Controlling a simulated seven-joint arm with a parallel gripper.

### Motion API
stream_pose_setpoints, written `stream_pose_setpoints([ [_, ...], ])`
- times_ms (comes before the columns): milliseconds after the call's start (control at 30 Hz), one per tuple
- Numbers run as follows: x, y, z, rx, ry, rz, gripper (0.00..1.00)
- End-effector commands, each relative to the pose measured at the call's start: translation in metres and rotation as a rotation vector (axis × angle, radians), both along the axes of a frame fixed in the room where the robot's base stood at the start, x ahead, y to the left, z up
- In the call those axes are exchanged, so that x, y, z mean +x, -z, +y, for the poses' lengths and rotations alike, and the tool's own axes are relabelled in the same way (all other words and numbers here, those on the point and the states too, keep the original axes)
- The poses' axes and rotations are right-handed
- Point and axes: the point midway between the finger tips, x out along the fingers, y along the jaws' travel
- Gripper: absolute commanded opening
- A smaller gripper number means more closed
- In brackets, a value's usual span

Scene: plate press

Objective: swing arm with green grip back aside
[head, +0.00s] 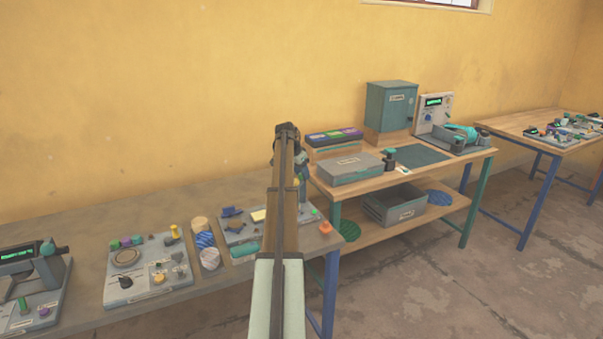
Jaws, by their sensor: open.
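At the far left, a grey device (38,307) with a green display is cut off by the picture edge. A dark arm-like part (51,272) rises on it, with a green-teal knob (47,247) at its top. A small green peg (22,304) stands on its base. I cannot tell for sure which of these is the swing arm's green grip. My gripper (300,161) is far to the right of this device, at the end of my raised arm, above the bench's right end. It is open, small and partly hidden by my arm, and touches nothing that I can see.
A panel with knobs (148,271) and cylindrical blocks (204,239) stand on the grey bench (88,234). Another panel is partly behind my arm. The wooden bench (435,167) at right holds a grey case (350,169), a cabinet (390,107) and a teal-handled machine (457,138).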

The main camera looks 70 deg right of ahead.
Motion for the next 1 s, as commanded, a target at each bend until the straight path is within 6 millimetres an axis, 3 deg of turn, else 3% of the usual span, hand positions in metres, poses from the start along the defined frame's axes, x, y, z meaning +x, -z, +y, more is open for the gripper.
stream_pose_setpoints([
  [167,-0.0001,0.0000,0.0000,0.000,0.000,0.000,0.39],
  [567,-0.0001,0.0000,0.0000,0.000,0.000,0.000,0.01],
  [1000,-0.0001,0.0010,0.0004,0.002,0.000,0.000,0.00],
])
